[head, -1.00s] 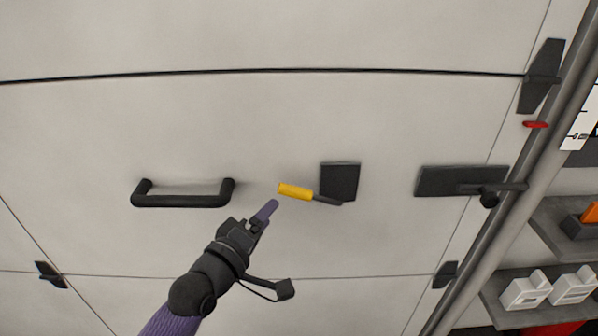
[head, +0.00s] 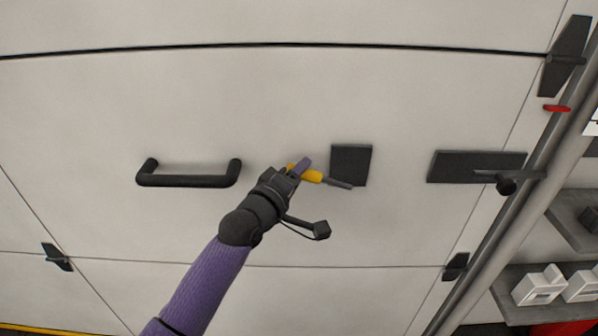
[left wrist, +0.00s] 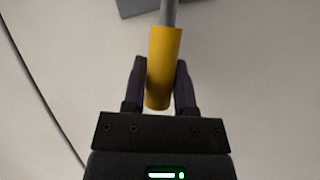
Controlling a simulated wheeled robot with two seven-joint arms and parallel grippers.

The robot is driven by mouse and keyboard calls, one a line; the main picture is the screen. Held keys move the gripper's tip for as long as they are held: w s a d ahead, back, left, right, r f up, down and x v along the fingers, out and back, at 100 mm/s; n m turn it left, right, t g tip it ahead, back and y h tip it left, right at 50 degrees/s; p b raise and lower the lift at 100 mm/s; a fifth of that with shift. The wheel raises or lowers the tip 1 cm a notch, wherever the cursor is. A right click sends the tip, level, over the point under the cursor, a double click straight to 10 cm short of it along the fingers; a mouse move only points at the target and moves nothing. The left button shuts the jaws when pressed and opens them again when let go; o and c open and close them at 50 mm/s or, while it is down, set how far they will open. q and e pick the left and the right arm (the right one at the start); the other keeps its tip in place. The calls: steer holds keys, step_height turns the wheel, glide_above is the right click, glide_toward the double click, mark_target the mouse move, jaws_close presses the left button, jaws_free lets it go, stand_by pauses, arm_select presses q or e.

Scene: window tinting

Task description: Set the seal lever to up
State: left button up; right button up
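The seal lever has a yellow grip (head: 313,176) on a dark grey shaft (head: 338,184), beside a black square plate (head: 351,163) on the pale panel. The lever points left in the head view, with its grip end slightly higher than its shaft end. My left gripper (head: 301,170) is at the grip. In the left wrist view, the yellow grip (left wrist: 163,70) lies between the two purple fingers (left wrist: 161,85). Narrow gaps show beside its lower end, so the fingers look open around it; contact nearer the tips is unclear. My right gripper is out of view.
A black bar handle (head: 189,181) is on the panel to the left. A black latch plate (head: 460,167) and a grey vertical pole (head: 513,200) are to the right. Shelves with white items (head: 540,287) stand beyond the pole. The panel around the lever is mostly clear.

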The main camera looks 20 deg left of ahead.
arm_select(q)
jaws_close()
stand_by(1.0)
